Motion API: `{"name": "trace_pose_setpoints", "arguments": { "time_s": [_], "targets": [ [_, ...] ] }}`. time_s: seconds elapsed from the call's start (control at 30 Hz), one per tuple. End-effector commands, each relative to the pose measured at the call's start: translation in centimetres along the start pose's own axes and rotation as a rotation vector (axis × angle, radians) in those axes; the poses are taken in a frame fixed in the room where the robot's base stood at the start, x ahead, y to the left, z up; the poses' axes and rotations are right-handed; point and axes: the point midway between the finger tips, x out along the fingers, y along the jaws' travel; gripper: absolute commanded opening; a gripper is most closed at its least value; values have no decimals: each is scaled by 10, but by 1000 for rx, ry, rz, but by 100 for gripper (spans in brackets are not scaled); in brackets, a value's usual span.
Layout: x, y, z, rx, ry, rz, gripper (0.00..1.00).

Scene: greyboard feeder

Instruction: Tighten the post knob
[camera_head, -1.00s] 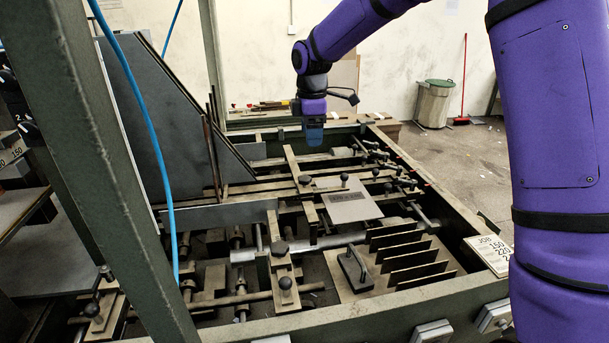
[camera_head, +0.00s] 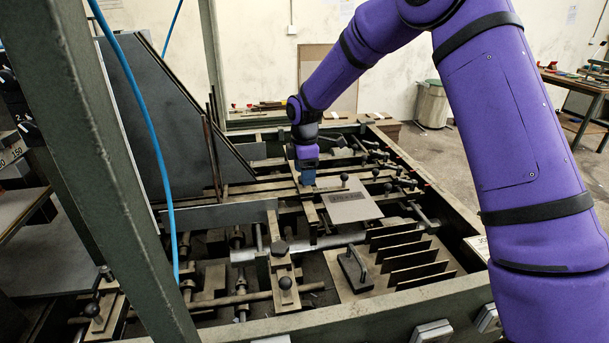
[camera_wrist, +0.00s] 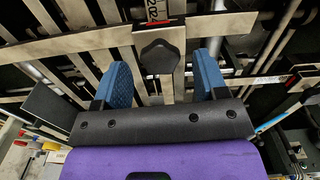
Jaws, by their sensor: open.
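The dark lobed post knob (camera_wrist: 160,56) shows in the wrist view on a pale bar, with a ruler scale and a red mark beside it. My gripper (camera_wrist: 162,74) has its two blue fingers open, one on each side of the knob, with visible gaps; I cannot tell whether their tips are level with it. In the head view my gripper (camera_head: 307,178) is low over the middle of the frame, at the far end of a pale bar, and hides the knob there.
A grey board (camera_head: 350,207) lies right of my gripper. A tall grey panel (camera_head: 165,125) stands to the left.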

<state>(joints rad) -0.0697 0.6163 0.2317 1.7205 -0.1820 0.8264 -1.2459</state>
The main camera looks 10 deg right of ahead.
Motion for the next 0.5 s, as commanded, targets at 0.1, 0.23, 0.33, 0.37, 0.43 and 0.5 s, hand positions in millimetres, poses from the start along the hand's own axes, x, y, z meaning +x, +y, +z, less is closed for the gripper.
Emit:
{"name": "trace_pose_setpoints", "arguments": {
  "time_s": [0.1,0.23,0.33,0.37,0.43,0.5],
  "targets": [
    [9,0,0,0,0,0,66],
    [12,0,0,0,0,0,66],
    [12,0,0,0,0,1,66],
    [12,0,0,0,0,1,66],
    [12,0,0,0,0,1,66],
    [12,0,0,0,0,1,55]
  ]
}}
